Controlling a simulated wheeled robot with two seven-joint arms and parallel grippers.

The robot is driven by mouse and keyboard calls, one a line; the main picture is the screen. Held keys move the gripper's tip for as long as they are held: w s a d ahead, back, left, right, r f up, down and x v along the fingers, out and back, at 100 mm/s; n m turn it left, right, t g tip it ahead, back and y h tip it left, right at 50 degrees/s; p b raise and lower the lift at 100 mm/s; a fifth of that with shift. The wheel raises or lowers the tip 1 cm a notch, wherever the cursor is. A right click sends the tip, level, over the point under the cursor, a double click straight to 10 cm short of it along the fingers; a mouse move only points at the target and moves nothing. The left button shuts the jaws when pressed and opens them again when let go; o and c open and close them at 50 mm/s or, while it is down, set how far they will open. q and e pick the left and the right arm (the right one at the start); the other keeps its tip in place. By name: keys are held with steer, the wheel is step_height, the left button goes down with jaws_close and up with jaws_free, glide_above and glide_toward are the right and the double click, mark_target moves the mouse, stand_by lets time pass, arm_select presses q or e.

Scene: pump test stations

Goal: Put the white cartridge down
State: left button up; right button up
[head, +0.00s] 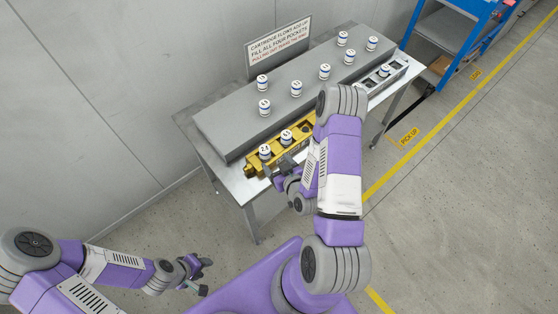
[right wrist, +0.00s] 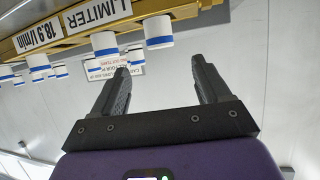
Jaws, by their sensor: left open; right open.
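Two white cartridges with blue bands, one at the near left end (head: 264,151) and one beside it (head: 286,136), stand upright in the yellow block (head: 250,171). My right gripper (head: 283,170) is open just in front of that block. In the right wrist view, which is upside down, a cartridge (right wrist: 158,32) lies beyond and between the open fingertips (right wrist: 160,68), apart from them. Another cartridge (right wrist: 105,45) is beside it. Nothing is held. My left gripper (head: 203,274) is open and empty, low and away from the table.
Several similar cartridges stand on the grey raised shelf (head: 225,127) behind the block. A white block (head: 397,73) with one cartridge (head: 384,71) is at the table's right end. A sign (head: 278,47) stands behind. My right arm hides part of the yellow block.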

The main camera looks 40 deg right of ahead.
steer(key=s+a+f+g+y, duration=0.3)
steer(key=s+a+g, duration=0.3)
steer(key=a, duration=0.3)
steer(key=s+a+f+m+g+y, duration=0.1)
steer(key=s+a+f+g, duration=0.4)
steer(key=a, duration=0.5)
steer(key=shift+s+f+g+y+p, duration=0.2)
steer(key=shift+s+g+y+p, duration=0.25)
steer(key=shift+s+g+y, duration=0.5)
steer(key=shift+w, duration=0.1)
